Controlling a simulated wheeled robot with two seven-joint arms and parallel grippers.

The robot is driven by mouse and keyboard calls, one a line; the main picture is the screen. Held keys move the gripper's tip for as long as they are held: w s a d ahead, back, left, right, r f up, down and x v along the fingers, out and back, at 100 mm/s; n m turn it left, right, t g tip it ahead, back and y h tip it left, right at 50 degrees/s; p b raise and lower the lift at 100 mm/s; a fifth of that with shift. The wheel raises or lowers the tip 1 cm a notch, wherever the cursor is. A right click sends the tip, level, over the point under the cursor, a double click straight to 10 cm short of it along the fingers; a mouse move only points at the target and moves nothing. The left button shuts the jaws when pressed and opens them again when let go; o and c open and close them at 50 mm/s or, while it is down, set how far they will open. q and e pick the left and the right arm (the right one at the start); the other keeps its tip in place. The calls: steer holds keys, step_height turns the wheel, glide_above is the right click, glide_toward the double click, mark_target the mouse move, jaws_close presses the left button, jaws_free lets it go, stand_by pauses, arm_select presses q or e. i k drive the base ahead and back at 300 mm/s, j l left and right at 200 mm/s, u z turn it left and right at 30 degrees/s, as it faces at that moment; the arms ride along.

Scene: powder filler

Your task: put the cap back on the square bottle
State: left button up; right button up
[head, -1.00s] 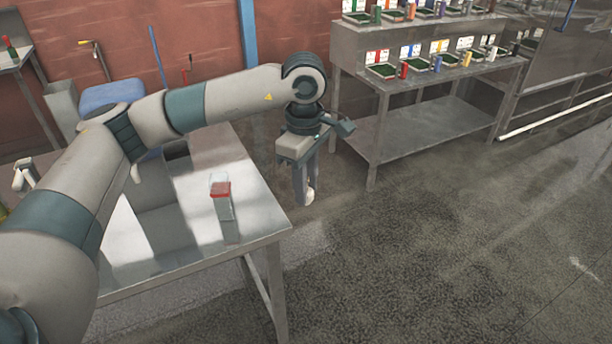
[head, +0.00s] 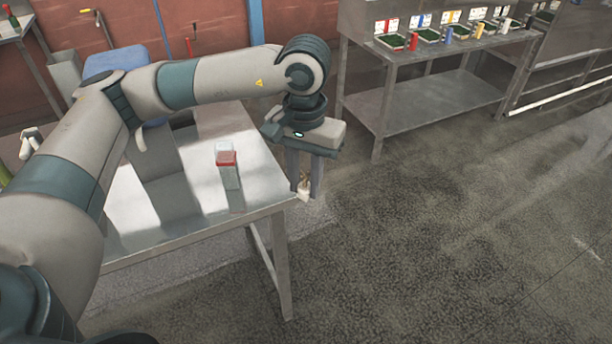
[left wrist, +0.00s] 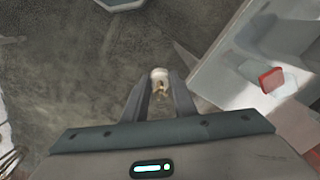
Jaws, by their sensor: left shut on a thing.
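The square bottle (head: 228,159) stands on the metal table (head: 190,230), near its right end. It looks clear with a red band, and its reflection or shadow makes its lower part hard to read. It also shows at the right of the left wrist view (left wrist: 271,79). My left gripper (head: 304,188) points down beyond the table's right edge, to the right of the bottle and apart from it. It is shut on a small whitish cap (left wrist: 160,76), held at the fingertips. The cap's inner side is too small to make out. My right gripper is not in view.
A metal shelf bench (head: 425,60) with several trays and coloured containers stands at the back right. A blue lid or bin (head: 115,62) is behind the table. Open floor (head: 430,220) lies right of the table, and the tabletop around the bottle is clear.

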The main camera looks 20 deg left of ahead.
mark_target(224, 154)
steer(key=k+u, duration=0.2)
steer(key=u, duration=0.15)
steer(key=k+j+u, duration=0.1)
steer(key=u, duration=0.25)
steer(key=k+j+u, duration=0.15)
steer(key=u, duration=0.2)
steer(key=k, duration=0.05)
